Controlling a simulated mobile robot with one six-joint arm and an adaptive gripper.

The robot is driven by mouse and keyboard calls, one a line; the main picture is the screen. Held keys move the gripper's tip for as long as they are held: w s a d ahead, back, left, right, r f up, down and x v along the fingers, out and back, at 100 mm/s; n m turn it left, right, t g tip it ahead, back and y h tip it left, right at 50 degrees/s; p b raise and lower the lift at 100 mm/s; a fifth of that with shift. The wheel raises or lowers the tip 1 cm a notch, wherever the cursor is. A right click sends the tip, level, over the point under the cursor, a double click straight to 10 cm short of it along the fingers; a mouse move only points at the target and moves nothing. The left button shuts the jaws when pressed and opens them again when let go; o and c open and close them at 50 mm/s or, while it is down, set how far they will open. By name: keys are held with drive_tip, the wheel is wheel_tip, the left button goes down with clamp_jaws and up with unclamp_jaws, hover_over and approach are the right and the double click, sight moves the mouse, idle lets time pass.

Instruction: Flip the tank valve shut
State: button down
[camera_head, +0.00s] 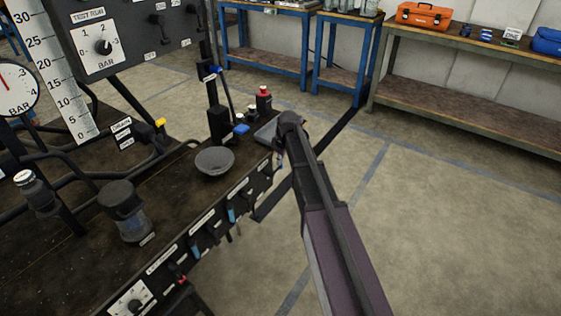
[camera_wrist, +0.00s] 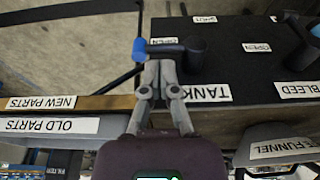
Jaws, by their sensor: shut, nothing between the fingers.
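The tank valve (camera_wrist: 193,55) shows in the wrist view as a black hub on a dark panel, above the TANK label (camera_wrist: 203,93). Its black lever (camera_wrist: 165,48) points left and ends in a blue tip (camera_wrist: 139,49). The lever lies beside an OPEN label (camera_wrist: 168,41); a SHUT label (camera_wrist: 204,19) is above the hub. My gripper (camera_wrist: 160,68) is shut and empty, its fingertips at the lever's lower edge in the picture, between blue tip and hub. I cannot tell if they touch. In the head view, my arm hides the valve.
A BLEED label (camera_wrist: 299,89) with another OPEN label (camera_wrist: 257,47) lies to the right. NEW PARTS (camera_wrist: 42,103) and OLD PARTS (camera_wrist: 50,125) labels are at left. Floor at right is clear.

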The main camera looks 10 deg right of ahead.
drive_tip(key=shift+w+a+f+b, duration=0.15)
drive_tip(key=shift+f+b, duration=0.65)
drive_tip(key=shift+f, duration=0.3)
drive_tip(key=shift+a, duration=0.2)
drive_tip(key=shift+d+f, duration=0.1)
